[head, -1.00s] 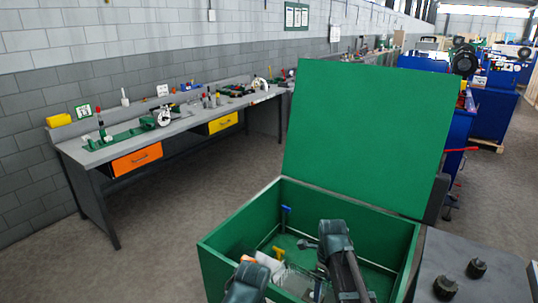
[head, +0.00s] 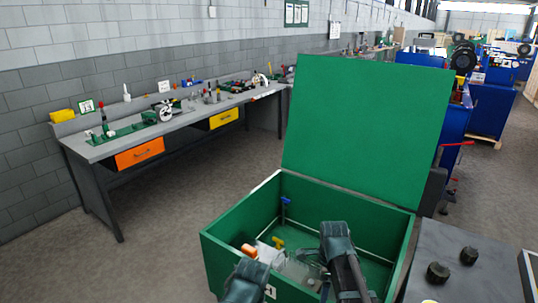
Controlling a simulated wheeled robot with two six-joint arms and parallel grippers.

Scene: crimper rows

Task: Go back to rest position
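My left arm shows at the bottom centre of the head view, and my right arm stands to its right, both in front of the green box (head: 228,238). The fingers of both grippers are hidden or below the picture, so I cannot tell their state. The box's green lid (head: 365,135) stands open. Inside the box I see a blue-handled tool (head: 286,201), a yellow-handled tool (head: 278,242), an orange item (head: 249,250) and some clear or pale items (head: 297,268).
A long grey workbench (head: 185,124) with an orange drawer (head: 139,153) and a yellow drawer (head: 224,119) runs along the wall. A dark surface with black knobs (head: 438,272) is at the lower right. Blue machines (head: 487,108) stand behind. The floor at left is clear.

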